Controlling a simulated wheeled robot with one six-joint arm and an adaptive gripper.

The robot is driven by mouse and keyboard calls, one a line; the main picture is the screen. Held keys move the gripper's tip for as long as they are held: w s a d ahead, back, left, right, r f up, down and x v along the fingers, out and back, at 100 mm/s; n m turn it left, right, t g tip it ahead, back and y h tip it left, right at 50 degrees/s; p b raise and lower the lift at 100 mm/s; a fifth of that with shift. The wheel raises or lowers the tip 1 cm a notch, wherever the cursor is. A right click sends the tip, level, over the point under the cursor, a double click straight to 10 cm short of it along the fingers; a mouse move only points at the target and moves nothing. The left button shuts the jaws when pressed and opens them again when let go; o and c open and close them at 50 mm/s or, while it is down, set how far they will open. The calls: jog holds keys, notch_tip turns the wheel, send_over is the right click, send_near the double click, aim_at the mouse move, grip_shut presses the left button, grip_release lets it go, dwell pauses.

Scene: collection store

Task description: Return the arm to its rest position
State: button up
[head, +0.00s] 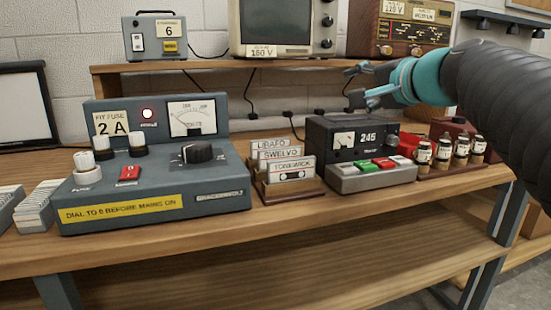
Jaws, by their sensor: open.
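My gripper (361,84) is at the end of my arm, which reaches in from the right edge of the head view. Its fingers are open and point left, with nothing between them. It hangs above and in front of the black device (318,140) with a small dial and a "245" display, apart from it. My wrist has a teal band and the arm behind it is in a dark ribbed sleeve.
A grey fuse unit (222,190) with a dial knob stands left on the wooden bench (330,214). A card holder (290,197) sits mid-bench. Small bottles (442,154) stand in a rack below my arm. A raised shelf (215,67) behind carries instruments, including a screen unit (332,46).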

jog(key=s+a+f+n+g, duration=0.1)
jog(key=s+f, duration=0.2)
jog(key=f, duration=0.3)
jog(key=s+a+f+n+g+h, duration=0.1)
jog(key=s+f+n+g, duration=0.1)
jog(key=s+f, duration=0.2)
jog(key=s+a+f+n+g, duration=0.1)
jog(key=s+f, duration=0.3)
jog(key=f, duration=0.4)
jog(key=shift+s+a+f+n+g+h, duration=0.1)
jog(key=shift+a+f+n+g+h, duration=0.1)
jog(key=shift+a+n+g+h, duration=0.25)
jog(key=s+d+f+n+g+h, duration=0.2)
jog(key=s+f+n, duration=0.1)
jog(key=s+f, duration=0.4)
jog(key=s+d+f+n+g+h, duration=0.1)
jog(key=s+f+n+g, duration=0.1)
jog(key=s+f, duration=0.5)
notch_tip(320, 180, down, 4)
jog(key=shift+d+f+n+h, duration=0.1)
jog(key=shift+d+n+h, duration=0.25)
jog(key=shift+n, duration=0.1)
